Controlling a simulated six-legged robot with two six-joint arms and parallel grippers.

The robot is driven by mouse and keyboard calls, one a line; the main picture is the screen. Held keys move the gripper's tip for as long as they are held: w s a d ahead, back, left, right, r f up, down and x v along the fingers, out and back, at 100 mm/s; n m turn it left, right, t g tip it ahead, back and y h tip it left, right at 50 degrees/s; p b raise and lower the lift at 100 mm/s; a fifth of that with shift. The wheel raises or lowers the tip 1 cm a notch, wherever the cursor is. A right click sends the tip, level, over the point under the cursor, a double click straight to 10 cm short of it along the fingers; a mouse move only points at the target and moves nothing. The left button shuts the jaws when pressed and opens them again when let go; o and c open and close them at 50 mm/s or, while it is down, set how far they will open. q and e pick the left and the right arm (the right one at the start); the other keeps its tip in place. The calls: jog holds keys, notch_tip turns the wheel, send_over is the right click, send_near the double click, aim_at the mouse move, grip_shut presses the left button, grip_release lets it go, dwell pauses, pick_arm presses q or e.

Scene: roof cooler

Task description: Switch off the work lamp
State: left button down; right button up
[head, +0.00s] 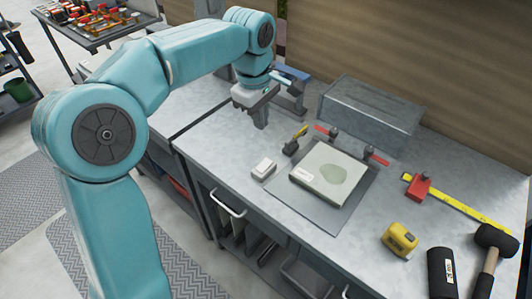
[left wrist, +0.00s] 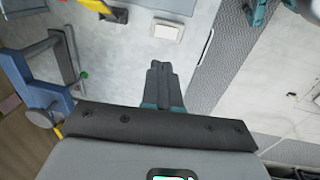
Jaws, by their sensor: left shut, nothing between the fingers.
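No lamp that I can make out for certain shows in either view. A small white box with a raised top (head: 264,168), which looks like a switch, sits on the grey workbench (head: 225,150) near its front edge. It also shows in the left wrist view (left wrist: 167,30), beyond my fingertips. My left gripper (head: 261,120) is shut and empty, pointing down over the bench, behind the white box and apart from it. Its closed fingers show in the left wrist view (left wrist: 158,75). My right gripper is in neither view.
A blue vise (head: 292,88) stands right behind my left gripper. A grey metal box (head: 370,112), red-and-black clamps (head: 375,156), and a pale slab (head: 330,172) on a grey mat lie to the right. A yellow tape measure (head: 399,239) and mallet (head: 490,258) lie at front right.

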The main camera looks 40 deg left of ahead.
aim_at(266, 163)
pick_arm(q)
jog(key=f, duration=0.4)
jog(key=w+f, duration=0.1)
jog(key=f, duration=0.9)
jog(key=shift+w+b, duration=0.35)
jog(key=shift+b, duration=0.05)
jog(key=shift+f+b, duration=0.25)
jog(key=shift+b, duration=0.1)
jog(key=shift+d, duration=0.1)
jog(key=shift+s, duration=0.1)
